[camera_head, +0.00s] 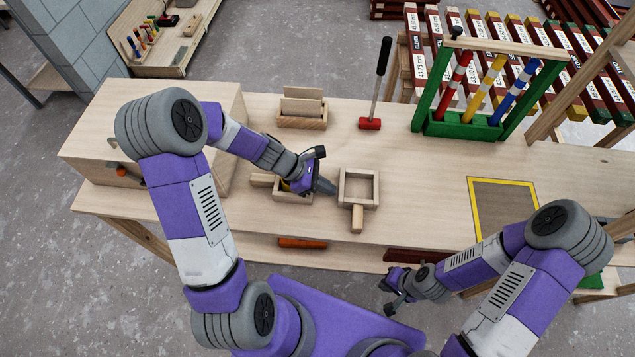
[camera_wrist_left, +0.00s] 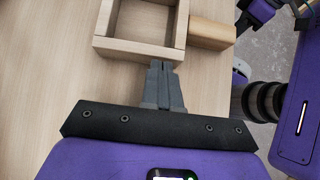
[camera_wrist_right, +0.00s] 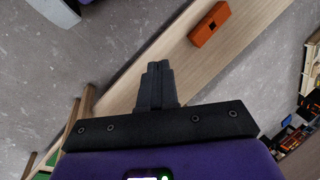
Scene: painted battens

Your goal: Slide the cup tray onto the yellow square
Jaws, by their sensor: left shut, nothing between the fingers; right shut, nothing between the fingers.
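An empty square wooden tray (camera_head: 344,188) with a short handle (camera_head: 357,218) towards me lies on the bench, left of the yellow square (camera_head: 475,222). I cannot tell for sure that it is the cup tray; no cup shows. In the left wrist view, the tray (camera_wrist_left: 122,48) lies just ahead of my left gripper (camera_wrist_left: 158,68), its handle to the right. My left gripper (camera_head: 331,188) is shut and empty beside the tray's left wall; I cannot tell whether they touch. My right gripper (camera_head: 384,286) is shut and empty in front of the bench edge.
A second handled box (camera_head: 292,198) is partly hidden under my left gripper. A slatted wooden box (camera_head: 302,122), a red-headed mallet (camera_head: 370,123) and a green rack (camera_head: 465,130) stand behind. An orange block (camera_wrist_right: 210,25) lies on the lower shelf. Bench between tray and square is clear.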

